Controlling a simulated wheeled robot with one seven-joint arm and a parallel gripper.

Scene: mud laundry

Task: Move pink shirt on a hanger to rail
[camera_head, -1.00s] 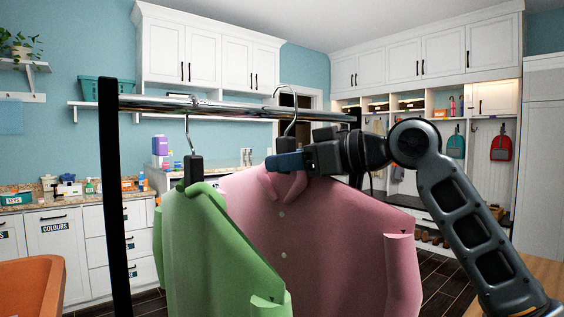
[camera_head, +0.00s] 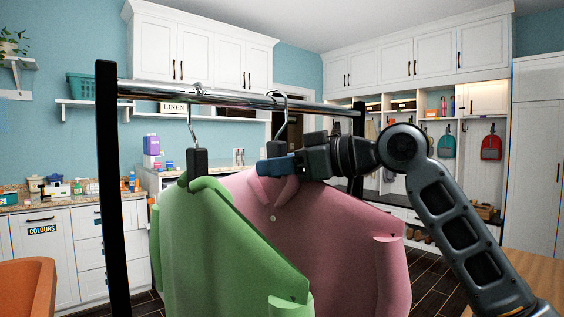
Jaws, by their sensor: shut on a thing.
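The pink shirt (camera_head: 335,235) hangs upright from its hanger, behind and right of the green shirt. My gripper (camera_head: 283,165) is shut on the hanger's dark neck block (camera_head: 276,149), just above the pink collar. The hanger's metal hook (camera_head: 284,112) reaches up to the chrome rail (camera_head: 235,98), and its curved top shows a little above the rail. I cannot tell whether the hook bears on the rail. My arm comes in from the right.
A green shirt (camera_head: 215,240) on its own hanger hangs from the rail to the left and overlaps the pink shirt. Black posts (camera_head: 112,190) hold the rail's ends. An orange container (camera_head: 28,290) is at the lower left. A wooden surface (camera_head: 525,285) is at the lower right.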

